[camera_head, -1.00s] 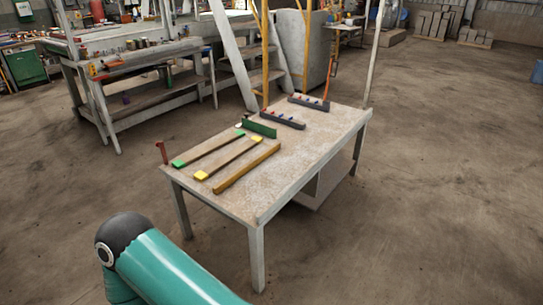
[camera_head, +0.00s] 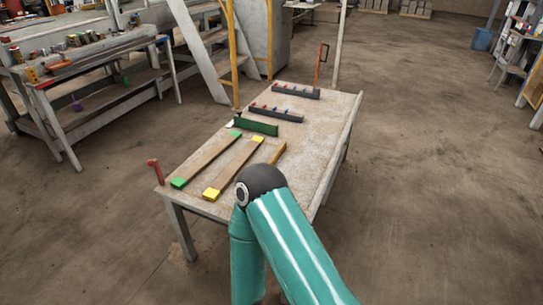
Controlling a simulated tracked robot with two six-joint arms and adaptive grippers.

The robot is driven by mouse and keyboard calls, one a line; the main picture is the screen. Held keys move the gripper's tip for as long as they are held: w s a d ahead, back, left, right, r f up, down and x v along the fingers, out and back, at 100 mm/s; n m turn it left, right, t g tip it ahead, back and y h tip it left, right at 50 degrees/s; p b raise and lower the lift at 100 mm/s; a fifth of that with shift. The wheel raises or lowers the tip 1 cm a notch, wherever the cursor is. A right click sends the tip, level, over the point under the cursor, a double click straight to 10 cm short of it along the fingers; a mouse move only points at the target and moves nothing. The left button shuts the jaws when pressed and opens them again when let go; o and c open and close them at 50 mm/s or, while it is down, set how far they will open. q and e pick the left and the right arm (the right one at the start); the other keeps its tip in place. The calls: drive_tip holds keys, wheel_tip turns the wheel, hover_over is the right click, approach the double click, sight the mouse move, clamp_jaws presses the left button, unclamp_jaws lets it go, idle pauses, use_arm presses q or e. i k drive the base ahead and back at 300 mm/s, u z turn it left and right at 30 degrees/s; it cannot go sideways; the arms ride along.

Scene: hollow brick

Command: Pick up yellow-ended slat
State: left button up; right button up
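The yellow-ended slat (camera_head: 234,167) lies flat on the table in the head view, with a yellow near end and a yellow far end. A green-ended slat (camera_head: 207,160) lies beside it on the left. A plain brown slat (camera_head: 275,155) lies on its right, partly hidden by my teal arm. The arm's dark joint is in front of the table's near right part. Neither gripper is in view.
The table (camera_head: 318,135) also carries a green block (camera_head: 256,127) and two dark racks with coloured pegs (camera_head: 275,115) (camera_head: 296,92). A red clamp (camera_head: 155,171) is at the left edge. A workbench (camera_head: 95,85) stands at left. The table's right side is clear.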

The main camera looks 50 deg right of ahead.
sight(216, 188)
drive_tip(key=z, duration=0.4)
drive_tip(key=i, duration=1.7)
drive_tip(key=z, duration=0.2)
drive_tip(key=k, duration=0.55)
drive_tip(key=z, duration=0.2)
drive_tip(key=i, duration=0.55)
